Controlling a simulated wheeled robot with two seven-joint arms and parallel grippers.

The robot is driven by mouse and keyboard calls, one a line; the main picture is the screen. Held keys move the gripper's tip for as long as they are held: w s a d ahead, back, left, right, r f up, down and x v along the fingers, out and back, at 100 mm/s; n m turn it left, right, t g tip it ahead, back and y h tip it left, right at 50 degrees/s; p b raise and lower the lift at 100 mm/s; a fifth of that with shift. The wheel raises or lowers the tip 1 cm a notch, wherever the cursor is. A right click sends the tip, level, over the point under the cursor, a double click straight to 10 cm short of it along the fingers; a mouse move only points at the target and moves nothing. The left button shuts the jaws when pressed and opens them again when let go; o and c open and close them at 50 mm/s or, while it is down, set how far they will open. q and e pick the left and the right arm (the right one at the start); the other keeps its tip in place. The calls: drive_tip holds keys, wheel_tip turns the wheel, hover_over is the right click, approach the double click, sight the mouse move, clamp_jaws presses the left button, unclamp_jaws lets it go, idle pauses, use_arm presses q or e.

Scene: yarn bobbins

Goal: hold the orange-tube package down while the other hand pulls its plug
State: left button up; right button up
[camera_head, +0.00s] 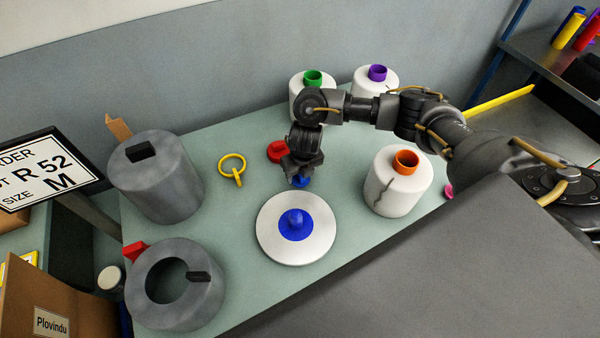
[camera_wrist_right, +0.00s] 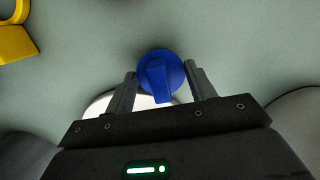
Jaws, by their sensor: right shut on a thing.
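The orange-tube package (camera_head: 385,197) is a white bobbin with a dark crack down its side. It stands upright on the table right of centre, with an orange tube (camera_head: 405,160) showing an opening on top. My right gripper (camera_head: 299,178) is to its left, pointing down and apart from it. My left gripper is not in view.
A red plug (camera_head: 277,151) and yellow ring (camera_head: 232,164) lie on the table. White bobbins with green (camera_head: 313,78) and purple (camera_head: 377,73) tubes stand behind. Grey cylinders (camera_head: 165,185) stand left.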

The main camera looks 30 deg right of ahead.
drive_tip(key=o, duration=1)
drive_tip(key=shift+f, duration=0.1)
drive_tip(key=shift+c, duration=0.2)
drive_tip(key=shift+r+p, duration=0.35)
drive_tip(key=shift+r, duration=0.2)
wheel_tip(320, 180, up, 11)
drive_tip(key=s+p, duration=0.1)
drive_tip(key=shift+s+p, duration=0.3)
drive_tip(key=shift+s, duration=0.1)
drive_tip(key=shift+a, duration=0.1)
